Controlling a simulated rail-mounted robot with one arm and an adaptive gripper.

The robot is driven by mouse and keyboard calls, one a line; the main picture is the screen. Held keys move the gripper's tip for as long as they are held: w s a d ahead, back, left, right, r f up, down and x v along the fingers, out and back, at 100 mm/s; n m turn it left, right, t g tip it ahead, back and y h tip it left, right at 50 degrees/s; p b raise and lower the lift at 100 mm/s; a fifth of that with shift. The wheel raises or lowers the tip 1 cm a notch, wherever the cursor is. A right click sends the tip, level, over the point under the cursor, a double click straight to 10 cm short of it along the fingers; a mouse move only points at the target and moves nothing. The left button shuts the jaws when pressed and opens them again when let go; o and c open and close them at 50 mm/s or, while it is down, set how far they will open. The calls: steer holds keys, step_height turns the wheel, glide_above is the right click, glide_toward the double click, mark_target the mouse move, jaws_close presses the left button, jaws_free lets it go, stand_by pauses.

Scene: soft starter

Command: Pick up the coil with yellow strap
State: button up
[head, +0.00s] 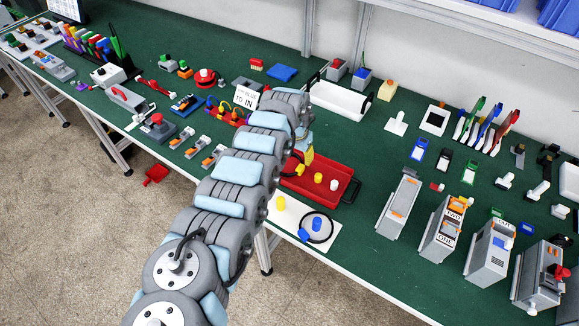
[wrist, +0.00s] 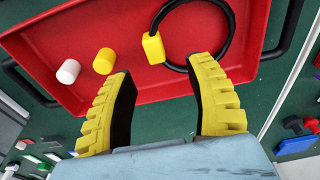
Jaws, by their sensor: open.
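The coil with yellow strap (wrist: 231,50) is a black ring with a yellow block-like strap (wrist: 153,48) on its left side. In the head view my arm hides part of the red tray (head: 343,169) and much of the coil.
A yellow cylinder (wrist: 104,61) and a white cylinder (wrist: 68,71) are in the tray left of the coil. The tray has black side handles. A white board (head: 290,225) in front of it holds a coil with blue strap (head: 318,224) and a yellow cylinder (head: 279,202).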

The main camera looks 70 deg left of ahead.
mark_target(300, 167)
steer(key=shift+w+f, duration=0.15)
steer(key=shift+f, duration=0.75)
steer(key=f, duration=0.1)
steer(key=f+b, duration=0.1)
steer(key=f, duration=0.1)
steer(key=shift+d+f, duration=0.2)
steer(key=shift+d, duration=0.1)
steer(key=shift+w+a+f+b, duration=0.15)
steer(key=shift+f+b, duration=0.6)
steer(key=shift+f, duration=0.05)
jaws_close()
